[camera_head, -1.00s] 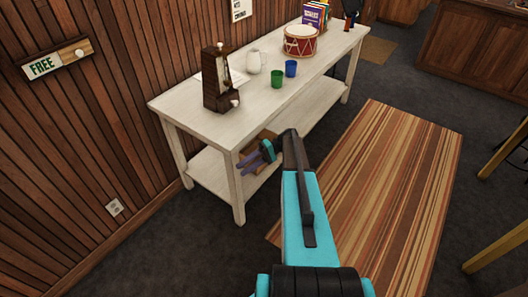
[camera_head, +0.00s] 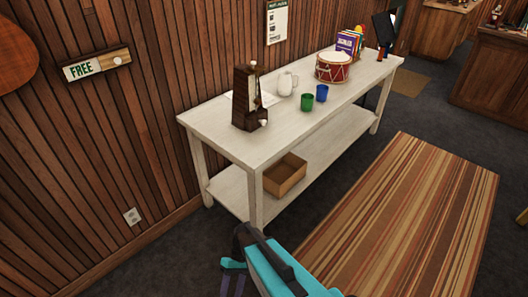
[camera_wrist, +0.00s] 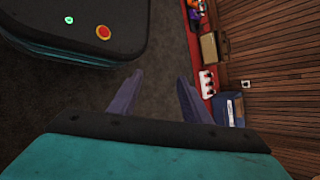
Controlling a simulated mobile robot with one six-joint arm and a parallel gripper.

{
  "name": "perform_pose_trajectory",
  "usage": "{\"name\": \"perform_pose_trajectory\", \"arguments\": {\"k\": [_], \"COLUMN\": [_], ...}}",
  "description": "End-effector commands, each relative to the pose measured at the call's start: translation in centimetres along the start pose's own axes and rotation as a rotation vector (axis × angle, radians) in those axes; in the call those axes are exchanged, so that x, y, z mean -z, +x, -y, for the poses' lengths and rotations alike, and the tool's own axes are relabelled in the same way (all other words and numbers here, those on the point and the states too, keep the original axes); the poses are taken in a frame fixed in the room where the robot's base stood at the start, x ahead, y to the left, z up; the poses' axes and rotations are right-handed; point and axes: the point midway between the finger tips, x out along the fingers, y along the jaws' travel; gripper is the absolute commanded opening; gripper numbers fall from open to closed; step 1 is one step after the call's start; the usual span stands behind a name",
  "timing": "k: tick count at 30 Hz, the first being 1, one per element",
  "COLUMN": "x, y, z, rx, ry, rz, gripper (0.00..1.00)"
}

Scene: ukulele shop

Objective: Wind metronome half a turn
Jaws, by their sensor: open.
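The metronome (camera_head: 243,100) is a dark brown wooden pyramid standing upright near the close left end of the white table (camera_head: 218,134). A small pale winding knob (camera_head: 264,122) sticks out low on its right side. My gripper (camera_head: 232,284) is low in front of the table, pointing down toward the floor, well apart from the metronome. In the wrist view, its two purple fingers (camera_wrist: 157,98) are spread apart with nothing between them. The metronome is not in the wrist view.
A white jug (camera_head: 286,84), green cup (camera_head: 307,102), blue cup (camera_head: 322,93) and red drum (camera_head: 332,67) stand farther along the table. A cardboard box (camera_head: 285,175) sits on its lower shelf. A striped rug (camera_head: 420,210) covers the floor at right.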

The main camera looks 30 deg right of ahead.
Motion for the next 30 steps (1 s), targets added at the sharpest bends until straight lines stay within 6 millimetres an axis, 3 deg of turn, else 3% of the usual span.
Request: {"name": "perform_pose_trajectory", "arguments": {"k": [1,6,13,19,30], "x": [-1.5,-4.8,-8.4,-9.2,-8.7], "y": [1.6,4.7,5.9,5.0,4.7], "z": [-0.2,-2.0,-5.2,-7.4,-7.7], "rx": [-0.048,-0.217,-0.447,-0.583,-0.614], "ry": [0.013,0.07,0.149,0.222,0.251], "rz": [0.018,0.043,0.009,-0.074,-0.111], "gripper": [0.44,0.44,0.44,0.44,0.44]}}
